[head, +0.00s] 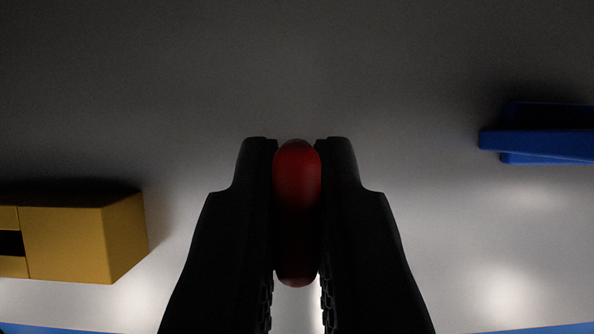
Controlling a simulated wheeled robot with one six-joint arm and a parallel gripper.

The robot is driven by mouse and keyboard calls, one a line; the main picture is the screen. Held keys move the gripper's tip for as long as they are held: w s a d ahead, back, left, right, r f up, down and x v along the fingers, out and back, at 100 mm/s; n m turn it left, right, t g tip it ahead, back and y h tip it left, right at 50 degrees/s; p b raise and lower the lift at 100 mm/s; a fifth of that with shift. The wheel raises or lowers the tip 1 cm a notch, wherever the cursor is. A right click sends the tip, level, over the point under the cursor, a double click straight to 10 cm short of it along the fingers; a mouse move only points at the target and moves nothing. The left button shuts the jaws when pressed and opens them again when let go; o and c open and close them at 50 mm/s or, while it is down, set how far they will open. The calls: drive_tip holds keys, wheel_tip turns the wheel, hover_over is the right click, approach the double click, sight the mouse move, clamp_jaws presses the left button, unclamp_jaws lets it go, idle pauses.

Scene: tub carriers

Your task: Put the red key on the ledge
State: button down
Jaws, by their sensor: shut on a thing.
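A dark red, rounded, elongated thing, which I take to be the red key (297,190), is between the two black fingers of my gripper (297,165). My gripper is shut on it, with a finger against each side. The rest of its shape is partly hidden by the fingers and in shadow. I cannot tell which surface in view is the ledge.
A yellow block-like thing (85,245) with a dark opening is at the left edge. A blue piece (540,143) is at the right edge. A blue strip (40,329) runs along the bottom. The grey surface (290,70) between them is clear.

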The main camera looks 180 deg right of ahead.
drive_tip(key=shift+f, duration=0.3)
drive_tip(key=shift+f, duration=0.1)
drive_tip(key=c, duration=1.5)
unclamp_jaws()
drive_tip(key=v, duration=1.2)
